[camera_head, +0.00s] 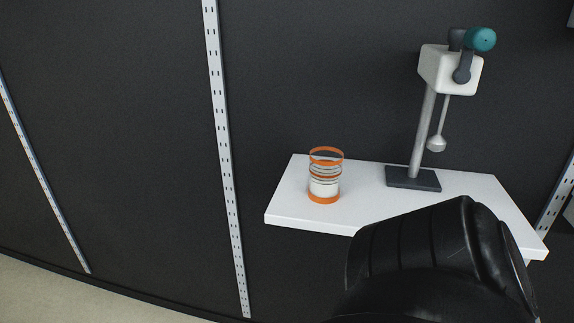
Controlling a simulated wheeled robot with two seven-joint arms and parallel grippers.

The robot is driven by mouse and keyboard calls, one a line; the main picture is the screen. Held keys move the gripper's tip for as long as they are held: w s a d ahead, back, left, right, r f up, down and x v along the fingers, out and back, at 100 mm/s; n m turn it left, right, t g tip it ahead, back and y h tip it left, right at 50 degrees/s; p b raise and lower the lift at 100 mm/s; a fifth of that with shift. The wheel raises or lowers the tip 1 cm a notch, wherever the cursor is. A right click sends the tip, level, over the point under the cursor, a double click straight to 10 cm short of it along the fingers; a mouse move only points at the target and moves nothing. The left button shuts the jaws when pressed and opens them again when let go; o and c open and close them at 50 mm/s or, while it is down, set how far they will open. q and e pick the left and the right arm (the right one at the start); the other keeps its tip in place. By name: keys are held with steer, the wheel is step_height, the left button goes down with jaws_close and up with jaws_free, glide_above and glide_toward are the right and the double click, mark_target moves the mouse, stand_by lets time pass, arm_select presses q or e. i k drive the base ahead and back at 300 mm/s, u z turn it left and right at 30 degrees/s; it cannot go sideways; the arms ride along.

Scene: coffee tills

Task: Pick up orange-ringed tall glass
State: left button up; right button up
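The orange-ringed tall glass (325,176) stands upright on the left part of a white shelf (286,206). It is clear, with an orange ring at the rim, an orange band at the base and a whitish lower part. Nothing touches it. A black arm part of mine fills the lower right of the view and covers part of the shelf's front edge. Neither of my grippers shows in the head view.
A machine with a white head (440,72), a teal knob (481,39) and a grey post stands on a dark base (413,179), right of the glass. A dark wall with slotted metal uprights (222,130) stands behind. The shelf left of the glass is clear.

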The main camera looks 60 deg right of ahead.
mark_target(325, 163)
steer(key=i, duration=1.4)
steer(key=z, duration=2.6)
